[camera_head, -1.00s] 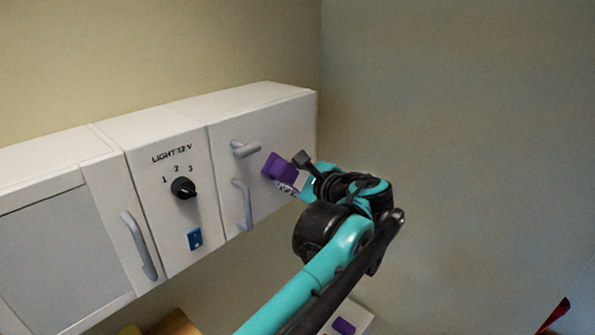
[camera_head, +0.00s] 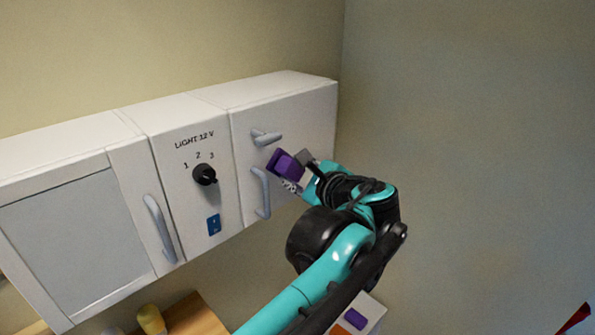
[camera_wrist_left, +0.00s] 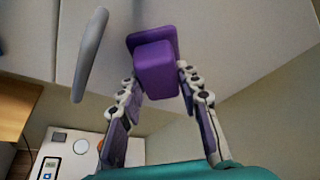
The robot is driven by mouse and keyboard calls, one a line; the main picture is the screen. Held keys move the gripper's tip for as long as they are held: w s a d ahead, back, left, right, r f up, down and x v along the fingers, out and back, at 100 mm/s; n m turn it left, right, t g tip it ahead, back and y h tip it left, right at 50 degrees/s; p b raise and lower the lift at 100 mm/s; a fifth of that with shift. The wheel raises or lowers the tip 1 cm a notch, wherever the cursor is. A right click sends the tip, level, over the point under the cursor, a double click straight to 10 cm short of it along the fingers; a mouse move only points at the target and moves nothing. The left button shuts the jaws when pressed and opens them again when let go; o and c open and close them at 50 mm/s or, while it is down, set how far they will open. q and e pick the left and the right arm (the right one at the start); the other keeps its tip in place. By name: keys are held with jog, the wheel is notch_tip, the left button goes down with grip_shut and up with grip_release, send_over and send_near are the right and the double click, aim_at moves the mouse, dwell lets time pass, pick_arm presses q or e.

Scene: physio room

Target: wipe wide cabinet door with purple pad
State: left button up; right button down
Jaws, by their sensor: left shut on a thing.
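The purple pad (camera_head: 284,163) is a block with a wider plate, in front of the white right-hand cabinet door (camera_head: 313,118). It is close to that door's upper handle (camera_head: 266,136) and lower handle (camera_head: 261,190). My left gripper (camera_head: 303,172) is shut on the pad. In the left wrist view the pad (camera_wrist_left: 155,70) sits between the two fingers, with its plate facing the white surface. I cannot tell whether the plate touches the door. Another door with a grey panel (camera_head: 68,235) and a handle (camera_head: 159,228) is at the left. My right gripper is not in view.
Between the doors is a panel with a black knob (camera_head: 205,174) and a blue switch (camera_head: 214,224). Below are a wooden surface (camera_head: 196,318), a yellow object (camera_head: 150,320) and a white surface with a purple item (camera_head: 355,318). Right of the cabinet is bare wall.

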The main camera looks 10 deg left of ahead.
pick_arm(q)
jog(key=shift+s+d, duration=0.5)
jog(key=shift+d, duration=0.3)
jog(key=shift+s+d, duration=0.55)
jog(key=shift+d, duration=0.3)
jog(key=shift+s+d, duration=0.5)
jog(key=shift+d, duration=0.3)
jog(key=s+d, duration=0.1)
jog(key=d, duration=0.1)
jog(key=shift+s+d, duration=0.3)
jog(key=shift+s, duration=0.1)
jog(key=shift+a+f, duration=0.1)
